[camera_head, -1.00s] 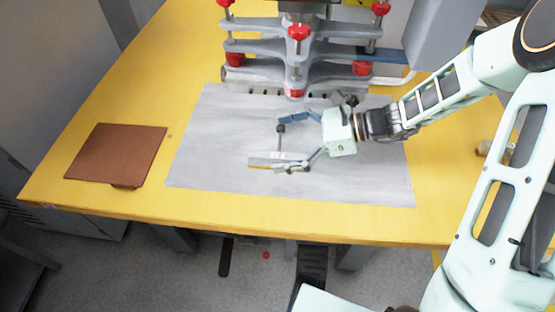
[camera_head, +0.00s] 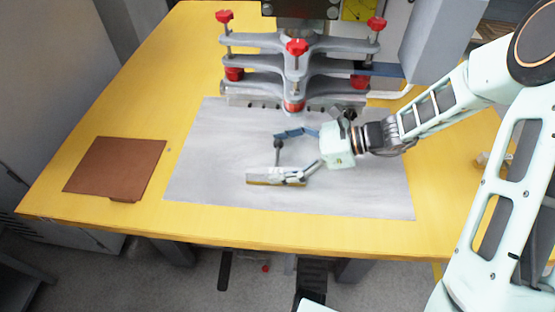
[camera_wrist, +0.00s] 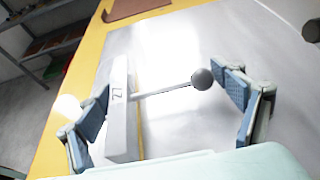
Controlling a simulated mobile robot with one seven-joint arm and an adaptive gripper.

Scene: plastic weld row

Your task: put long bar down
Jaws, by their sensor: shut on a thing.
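The long bar (camera_head: 262,180) is a pale block with a thin rod ending in a dark grey ball. In the wrist view, the bar (camera_wrist: 122,125) bears a dark marking, and the rod runs right to the ball (camera_wrist: 202,79). My gripper (camera_head: 287,156) spans the piece, one finger at the block and the other at the ball end. In the wrist view, my gripper (camera_wrist: 160,95) shows blue pads on both sides of the piece. The piece is over the grey mat (camera_head: 205,150); I cannot tell whether it touches it.
A grey clamp fixture with red knobs (camera_head: 297,47) stands behind the mat. A brown square board (camera_head: 115,165) lies on the yellow table (camera_head: 120,225) at the left. The mat is clear left of the bar and in front of it.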

